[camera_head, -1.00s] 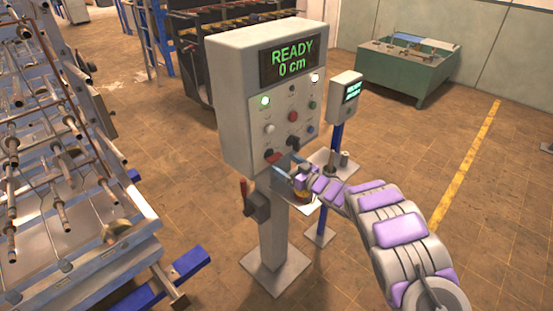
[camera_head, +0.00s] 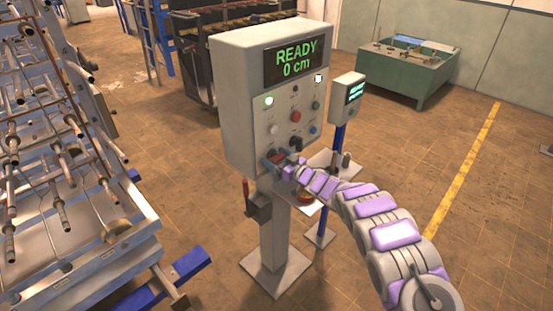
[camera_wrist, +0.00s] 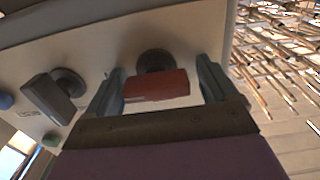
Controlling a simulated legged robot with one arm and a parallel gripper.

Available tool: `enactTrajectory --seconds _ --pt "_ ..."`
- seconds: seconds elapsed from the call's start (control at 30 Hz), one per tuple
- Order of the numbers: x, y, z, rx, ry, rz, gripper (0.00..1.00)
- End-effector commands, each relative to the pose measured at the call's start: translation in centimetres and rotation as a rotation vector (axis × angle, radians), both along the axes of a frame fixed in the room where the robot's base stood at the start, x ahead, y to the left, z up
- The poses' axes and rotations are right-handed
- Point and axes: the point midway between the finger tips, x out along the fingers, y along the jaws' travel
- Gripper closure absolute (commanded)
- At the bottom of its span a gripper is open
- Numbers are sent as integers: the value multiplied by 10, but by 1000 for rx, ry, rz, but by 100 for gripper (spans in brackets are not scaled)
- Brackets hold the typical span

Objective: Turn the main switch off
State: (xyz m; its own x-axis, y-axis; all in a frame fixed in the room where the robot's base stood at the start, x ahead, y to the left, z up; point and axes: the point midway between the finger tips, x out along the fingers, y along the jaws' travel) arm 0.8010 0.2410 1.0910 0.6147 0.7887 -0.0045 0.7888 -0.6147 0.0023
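The control panel (camera_head: 240,100) is a grey box on a post, with a lit display reading "READY 0 cm". A red rotary switch (camera_wrist: 157,85) with a dark round base sits low on its face. My gripper (camera_wrist: 162,78) is open, with one finger on each side of the red handle; small gaps show between handle and fingers. In the head view my gripper (camera_head: 277,160) is at the panel's lower left and mostly hides this switch. The handle lies crosswise between the fingers in the wrist view.
A dark knob (camera_wrist: 48,98) is beside the red switch. A red lever on a dark box (camera_head: 258,206) is on the post's side. A smaller display post (camera_head: 347,95) stands behind right. A metal pipe rack (camera_head: 70,190) fills the left. Floor at right is clear.

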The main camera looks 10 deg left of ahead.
Motion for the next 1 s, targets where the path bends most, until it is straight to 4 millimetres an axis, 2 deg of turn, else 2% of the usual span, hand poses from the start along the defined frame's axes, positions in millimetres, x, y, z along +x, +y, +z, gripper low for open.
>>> enactTrajectory --seconds 0.07,0.5,0.77,1.0 --pt "0 -1 0 1 -1 -1 22" --pt "0 -3 2 1 -2 -3 64" --pt "1 -2 2 -12 -22 -3 64" --pt "1 -1 2 -82 -116 -2 64"
